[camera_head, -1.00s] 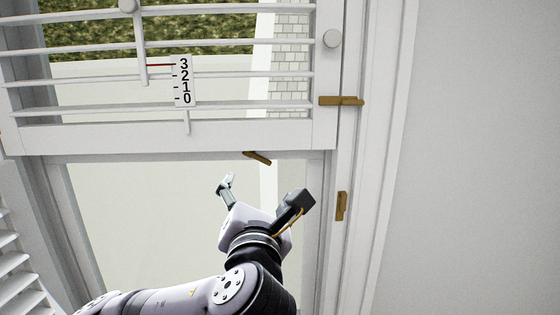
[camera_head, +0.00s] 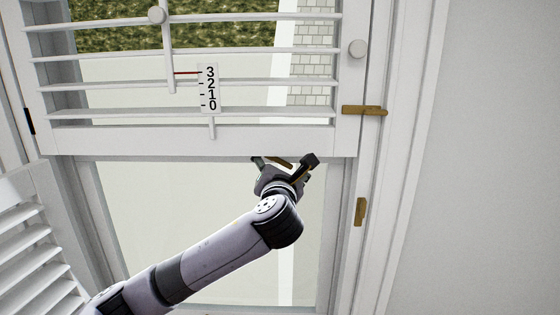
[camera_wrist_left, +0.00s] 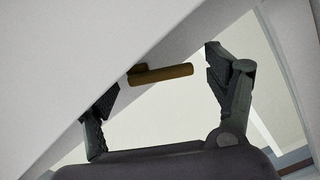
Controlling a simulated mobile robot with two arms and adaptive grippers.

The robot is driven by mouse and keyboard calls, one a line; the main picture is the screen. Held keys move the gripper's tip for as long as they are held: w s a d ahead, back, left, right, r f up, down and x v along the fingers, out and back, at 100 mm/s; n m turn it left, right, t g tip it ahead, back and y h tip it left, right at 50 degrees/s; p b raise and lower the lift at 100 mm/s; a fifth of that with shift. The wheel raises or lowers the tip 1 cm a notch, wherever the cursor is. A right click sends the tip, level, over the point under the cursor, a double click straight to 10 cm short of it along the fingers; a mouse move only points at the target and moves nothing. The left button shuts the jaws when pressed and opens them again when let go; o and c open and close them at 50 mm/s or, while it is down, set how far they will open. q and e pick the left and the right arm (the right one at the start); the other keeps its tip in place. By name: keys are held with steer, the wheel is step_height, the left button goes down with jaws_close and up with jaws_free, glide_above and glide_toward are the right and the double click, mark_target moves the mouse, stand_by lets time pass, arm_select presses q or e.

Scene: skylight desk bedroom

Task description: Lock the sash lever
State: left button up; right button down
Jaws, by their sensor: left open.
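The sash lever (camera_head: 282,161), a small brown bar, sits at the lower edge of the white louvred panel (camera_head: 150,143). My left gripper (camera_head: 284,164) is open at the lever in the head view and partly covers it. In the left wrist view the lever (camera_wrist_left: 165,73) lies crosswise between the two spread fingers of my left gripper (camera_wrist_left: 162,76). Gaps show between it and both fingers, and neither seems to touch it. My right gripper is not in view.
A numbered scale (camera_head: 209,88) hangs on the slats. A louvred shutter (camera_head: 35,245) stands at lower left. The wall at right is bare.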

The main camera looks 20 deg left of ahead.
arm_select(q)
steer(key=shift+c, duration=0.3)
steer(key=c, duration=1.1)
steer(key=shift+o, duration=0.2)
steer(key=shift+r+n+p, duration=0.1)
steer(key=shift+n+p, duration=0.2)
steer(key=shift+p, duration=0.05)
steer(key=shift+d+r+n+p, duration=0.15)
steer(key=shift+n+p, duration=0.45)
steer(key=shift+n, duration=0.4)
steer(key=shift+w+r+n+p, duration=0.15)
steer(key=shift+n+p, duration=0.15)
steer(key=shift+n, duration=0.4)
steer(key=shift+s+r+n+p, duration=0.1)
steer(key=shift+n+p, duration=0.15)
steer(key=shift+n, duration=0.75)
